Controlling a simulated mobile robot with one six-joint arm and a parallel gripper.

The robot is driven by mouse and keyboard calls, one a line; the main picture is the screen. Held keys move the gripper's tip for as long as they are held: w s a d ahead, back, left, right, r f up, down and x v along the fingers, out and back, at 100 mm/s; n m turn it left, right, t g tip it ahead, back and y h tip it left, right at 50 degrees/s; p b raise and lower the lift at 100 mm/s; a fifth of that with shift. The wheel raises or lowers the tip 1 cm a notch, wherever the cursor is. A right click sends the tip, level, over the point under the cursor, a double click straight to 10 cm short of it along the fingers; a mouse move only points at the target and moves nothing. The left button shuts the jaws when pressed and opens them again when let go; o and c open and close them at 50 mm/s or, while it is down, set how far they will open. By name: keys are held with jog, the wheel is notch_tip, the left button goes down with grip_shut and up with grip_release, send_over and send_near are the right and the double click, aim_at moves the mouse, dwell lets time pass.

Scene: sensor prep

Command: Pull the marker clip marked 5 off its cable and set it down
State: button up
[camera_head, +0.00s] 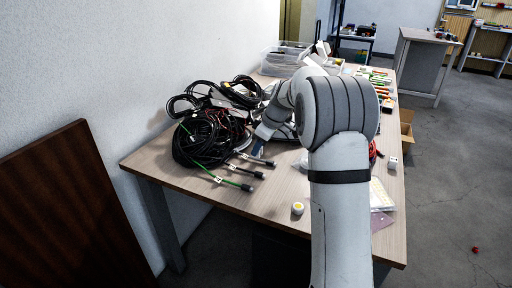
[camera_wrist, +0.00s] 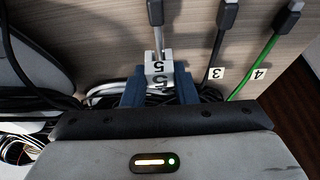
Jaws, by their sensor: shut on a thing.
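The white marker clip marked 5 (camera_wrist: 158,69) sits between the blue fingers of my gripper (camera_wrist: 160,90) in the wrist view, and the fingers are shut on it. A grey cable (camera_wrist: 157,32) with a connector runs up from the clip, and the clip appears to be still around or against it. In the head view my gripper (camera_head: 257,149) reaches down to the table beside the cable ends; the clip itself is hidden there.
Clips marked 3 (camera_wrist: 216,74) and 4 (camera_wrist: 259,74) sit on neighbouring cables close to the right finger. A tangle of black cables (camera_head: 205,138) lies on the wooden table (camera_head: 160,162). A yellow-and-white round item (camera_head: 297,208) stands near the front edge. Bare tabletop lies around it.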

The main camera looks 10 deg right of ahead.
jog(key=shift+r+p, duration=0.75)
jog(key=shift+r, duration=0.45)
dwell(0.3)
